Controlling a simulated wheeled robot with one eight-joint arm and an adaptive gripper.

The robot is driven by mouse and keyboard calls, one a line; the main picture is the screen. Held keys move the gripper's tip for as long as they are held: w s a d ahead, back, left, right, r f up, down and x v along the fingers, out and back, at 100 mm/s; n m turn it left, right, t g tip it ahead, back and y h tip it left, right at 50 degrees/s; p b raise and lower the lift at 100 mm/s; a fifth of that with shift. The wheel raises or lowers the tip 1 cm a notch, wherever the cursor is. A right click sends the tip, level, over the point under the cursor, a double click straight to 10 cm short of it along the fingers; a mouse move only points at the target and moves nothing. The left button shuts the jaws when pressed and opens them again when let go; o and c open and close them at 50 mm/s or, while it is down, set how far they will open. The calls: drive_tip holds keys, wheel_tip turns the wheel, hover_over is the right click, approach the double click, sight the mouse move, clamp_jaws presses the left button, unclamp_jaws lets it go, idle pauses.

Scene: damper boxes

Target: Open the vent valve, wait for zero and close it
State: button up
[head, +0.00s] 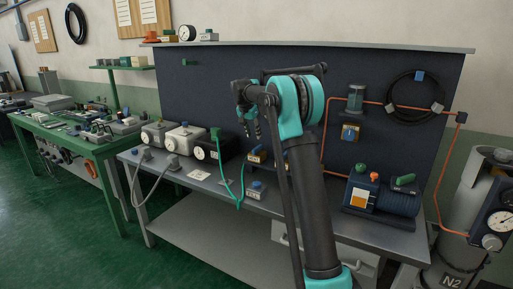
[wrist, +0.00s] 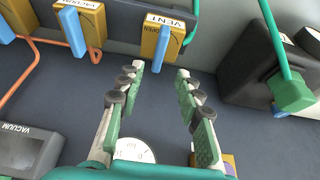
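The vent valve (wrist: 149,42) is a yellow-brown block with a VENT label, at the top of the wrist view. Its blue lever (wrist: 162,48) points toward my gripper (wrist: 160,71), and the word OPEN shows beside it. My gripper is open and empty. In the picture the lever's end lies between the fingertips; I see no contact and cannot tell the depth. A round white dial (wrist: 134,150) is partly hidden by my gripper, and its reading is not legible. In the head view my gripper (head: 252,130) hangs over the bench near a yellow-brown valve block (head: 256,157).
A VACUUM valve (wrist: 91,22) with a blue lever stands left of the vent valve. A VACUUM box (wrist: 27,150) is at lower left. A dark box (wrist: 265,75) with a green hose (wrist: 274,38) stands at right. A pump (head: 385,195) sits on the bench's right.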

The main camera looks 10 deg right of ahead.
sight(257, 147)
drive_tip(key=x, duration=0.9)
drive_tip(key=shift+f, duration=0.1)
clamp_jaws()
